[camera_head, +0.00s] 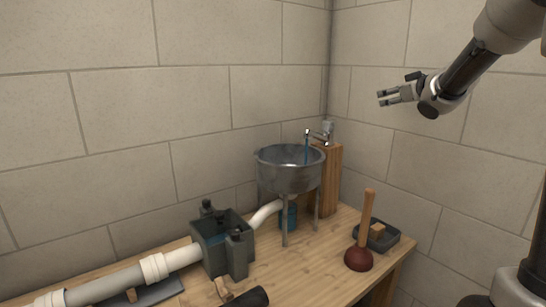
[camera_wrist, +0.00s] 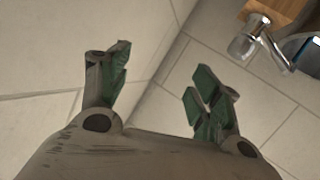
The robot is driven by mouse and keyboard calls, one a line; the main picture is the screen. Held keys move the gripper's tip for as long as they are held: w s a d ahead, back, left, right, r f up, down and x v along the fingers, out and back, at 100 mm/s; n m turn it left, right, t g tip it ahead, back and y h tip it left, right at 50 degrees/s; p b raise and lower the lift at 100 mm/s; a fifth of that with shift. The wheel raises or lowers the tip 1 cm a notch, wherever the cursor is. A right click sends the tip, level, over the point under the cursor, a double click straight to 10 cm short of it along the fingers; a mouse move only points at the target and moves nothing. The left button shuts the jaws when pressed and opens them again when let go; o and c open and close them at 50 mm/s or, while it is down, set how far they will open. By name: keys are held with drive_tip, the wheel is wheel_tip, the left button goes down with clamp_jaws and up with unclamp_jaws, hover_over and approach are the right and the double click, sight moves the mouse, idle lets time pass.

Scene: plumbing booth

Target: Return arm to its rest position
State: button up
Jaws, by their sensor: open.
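My gripper (camera_head: 391,96) hangs in the air at the upper right of the head view, in front of the tiled wall. It points to the left and is well above the bench. In the wrist view my gripper (camera_wrist: 160,85) shows its two green-padded fingers spread apart, with nothing between them. My arm (camera_head: 470,68) reaches in from the upper right corner.
A steel basin (camera_head: 289,174) with a running faucet (camera_head: 318,135) stands on the wooden bench (camera_head: 310,270). A plunger (camera_head: 359,258), a dark tray (camera_head: 390,242), a grey box-like fixture (camera_head: 222,248) and white pipe (camera_head: 120,282) are also there. Air around my gripper is clear.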

drive_tip(key=s+d+f+m+g+h, duration=0.2)
drive_tip(key=s+g, duration=0.1)
drive_tip(key=s, duration=0.8)
drive_tip(key=s+d+f+m+g+h, duration=0.1)
drive_tip(key=s+f+m+g+h, duration=0.15)
drive_tip(key=s, duration=0.85)
drive_tip(key=s+a+f+g, duration=0.1)
drive_tip(key=s+a+f, duration=0.1)
drive_tip(key=s, duration=0.5)
drive_tip(key=s+a+f+g+y, duration=0.1)
drive_tip(key=s+f, duration=0.3)
drive_tip(key=s, duration=0.4)
drive_tip(key=s+a+f+g+y, duration=0.1)
drive_tip(key=s+a+f+g, duration=0.2)
drive_tip(key=s, duration=0.4)
drive_tip(key=shift+s+f, duration=0.35)
drive_tip(key=shift+f, duration=0.15)
